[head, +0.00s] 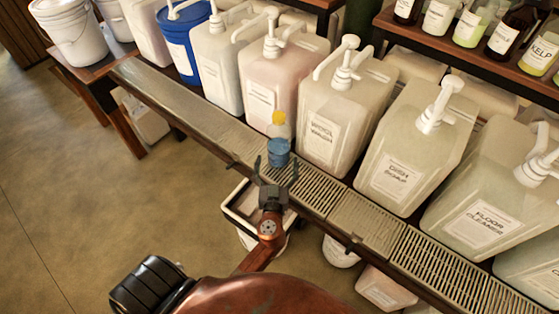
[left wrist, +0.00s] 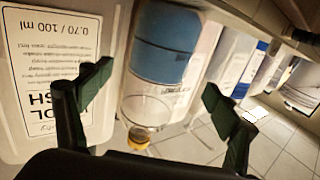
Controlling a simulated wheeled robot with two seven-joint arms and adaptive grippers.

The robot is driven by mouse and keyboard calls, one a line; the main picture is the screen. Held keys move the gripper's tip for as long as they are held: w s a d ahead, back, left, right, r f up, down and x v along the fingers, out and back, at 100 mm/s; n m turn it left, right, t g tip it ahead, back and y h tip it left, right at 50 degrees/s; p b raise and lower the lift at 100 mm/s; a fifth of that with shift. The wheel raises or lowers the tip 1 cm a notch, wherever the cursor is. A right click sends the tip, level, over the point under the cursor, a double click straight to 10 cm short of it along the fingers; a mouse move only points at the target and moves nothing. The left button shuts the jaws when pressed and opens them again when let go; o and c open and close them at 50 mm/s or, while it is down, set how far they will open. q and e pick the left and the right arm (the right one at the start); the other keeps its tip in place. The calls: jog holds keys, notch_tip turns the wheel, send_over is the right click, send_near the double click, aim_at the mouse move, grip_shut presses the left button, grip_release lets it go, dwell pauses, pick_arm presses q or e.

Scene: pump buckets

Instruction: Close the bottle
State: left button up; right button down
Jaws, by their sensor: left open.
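A small clear bottle with a blue band (head: 279,146) stands upright on the slatted metal drip ledge (head: 247,140), in front of the pump containers. A yellow cap (head: 279,117) shows at its top. In the left wrist view the bottle (left wrist: 163,45) appears upside down, with the cap (left wrist: 139,137) at the neck; I cannot tell how tightly it sits. My left gripper (head: 276,170) is open on the near side of the bottle, its fingers spread to either side. The fingers (left wrist: 157,80) also show on both sides of the bottle in the left wrist view. My right gripper is not in view.
Large pump containers, including wool wash (head: 328,125), dish soap (head: 400,165) and floor cleaner (head: 490,205), stand close behind the ledge. A shelf (head: 470,62) with small labelled bottles is at upper right. A white-rimmed bin (head: 232,212) is below the ledge. Open floor lies left.

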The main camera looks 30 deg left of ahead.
pick_arm(q)
jog(key=x, duration=0.5)
jog(key=shift+w+d, duration=0.15)
jog(key=shift+w+a, duration=0.35)
jog(key=shift+w, duration=0.15)
jog(key=shift+w+a, duration=0.1)
jog(key=c, duration=1.8)
jog(key=o, duration=1.8)
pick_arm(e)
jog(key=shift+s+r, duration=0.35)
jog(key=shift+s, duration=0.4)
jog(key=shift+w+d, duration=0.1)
pick_arm(q)
jog(key=v, duration=1.2)
